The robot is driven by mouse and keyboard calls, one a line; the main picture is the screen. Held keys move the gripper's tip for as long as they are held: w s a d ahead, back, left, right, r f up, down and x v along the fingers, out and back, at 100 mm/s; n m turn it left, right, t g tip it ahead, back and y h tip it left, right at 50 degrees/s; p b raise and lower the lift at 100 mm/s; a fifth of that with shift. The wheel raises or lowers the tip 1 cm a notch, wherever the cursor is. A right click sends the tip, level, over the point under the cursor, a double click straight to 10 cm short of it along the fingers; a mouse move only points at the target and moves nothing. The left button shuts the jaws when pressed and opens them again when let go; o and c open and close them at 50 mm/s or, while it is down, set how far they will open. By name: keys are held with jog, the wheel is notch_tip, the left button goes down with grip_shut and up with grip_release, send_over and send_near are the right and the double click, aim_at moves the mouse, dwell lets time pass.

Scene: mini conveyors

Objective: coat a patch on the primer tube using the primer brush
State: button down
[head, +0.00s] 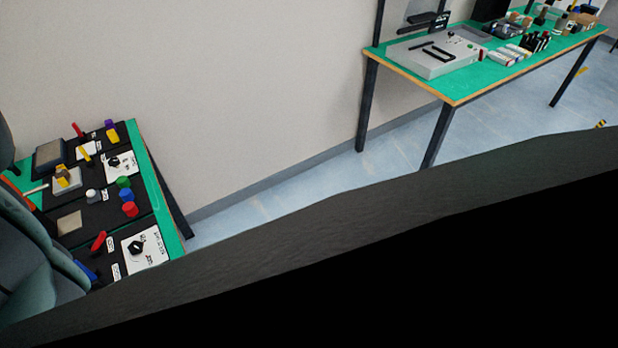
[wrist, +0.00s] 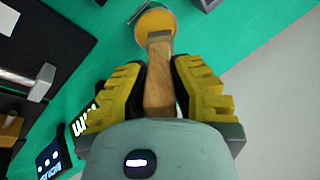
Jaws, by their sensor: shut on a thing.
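In the wrist view my gripper (wrist: 172,62) has its yellow ribbed fingers closed on the wooden handle of a tool, which I take to be the primer brush (wrist: 159,88). A grey metallic cylinder (wrist: 27,82) lies at the left on a black surface, apart from my gripper. I cannot tell whether it is the primer tube. In the head view I cannot make out my gripper or the brush.
A green bench (head: 160,205) at the left of the head view carries black panels, coloured knobs and small tools. A second green table (head: 455,92) at the upper right holds a grey device (head: 437,55) and several small items. Blue floor lies between them, beside the wall.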

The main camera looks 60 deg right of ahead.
jog(key=shift+f+b, duration=0.5)
jog(key=shift+f, duration=0.1)
dwell(1.4)
jog(key=shift+r+p, duration=2.15)
jog(key=shift+r, duration=1.4)
